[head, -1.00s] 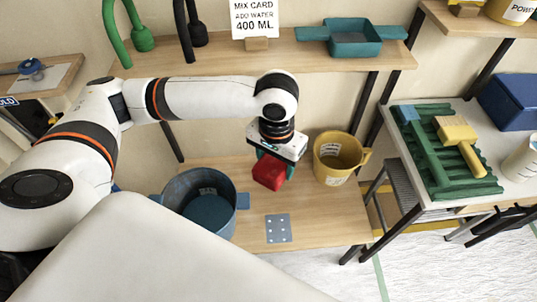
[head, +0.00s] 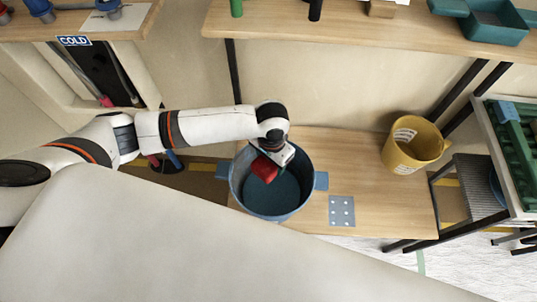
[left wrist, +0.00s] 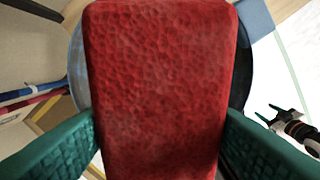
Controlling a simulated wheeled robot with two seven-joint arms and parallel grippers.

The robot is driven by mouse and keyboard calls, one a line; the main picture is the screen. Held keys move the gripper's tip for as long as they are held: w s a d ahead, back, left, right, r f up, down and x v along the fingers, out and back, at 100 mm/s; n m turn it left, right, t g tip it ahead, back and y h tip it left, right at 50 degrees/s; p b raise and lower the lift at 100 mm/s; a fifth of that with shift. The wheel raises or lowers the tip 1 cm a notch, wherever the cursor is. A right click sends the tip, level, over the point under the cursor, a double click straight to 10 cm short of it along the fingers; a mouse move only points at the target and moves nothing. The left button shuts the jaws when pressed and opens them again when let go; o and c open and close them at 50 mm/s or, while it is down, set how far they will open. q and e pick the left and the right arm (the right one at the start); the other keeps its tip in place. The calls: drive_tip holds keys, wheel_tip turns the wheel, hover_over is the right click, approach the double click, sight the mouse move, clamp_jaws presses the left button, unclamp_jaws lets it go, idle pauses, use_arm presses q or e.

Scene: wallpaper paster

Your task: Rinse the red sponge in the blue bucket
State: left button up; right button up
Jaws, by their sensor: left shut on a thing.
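The red sponge (head: 265,168) is held by my left gripper (head: 276,161) over the opening of the blue bucket (head: 237,185). In the left wrist view the red sponge (left wrist: 160,80) fills the middle, between the green fingers of my left gripper (left wrist: 160,135). The blue bucket (left wrist: 79,70) shows behind it on both sides. In the head view the sponge appears within the rim; I cannot tell its exact height or whether it touches water. My right gripper (left wrist: 276,117) shows small at the right of the left wrist view, its fingers apart and empty.
The bucket stands on a low wooden bench (head: 375,205) with a grey perforated plate (head: 341,211) beside it. A yellow bucket (head: 412,145) stands at the back right. An upper shelf (head: 350,30) holds a teal tray (head: 495,25).

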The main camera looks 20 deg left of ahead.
use_arm(q)
wheel_tip(320, 180, down, 21)
drive_tip(key=b, duration=1.2)
drive_tip(key=shift+f, duration=0.15)
idle(0.3)
drive_tip(key=shift+f, duration=1.5)
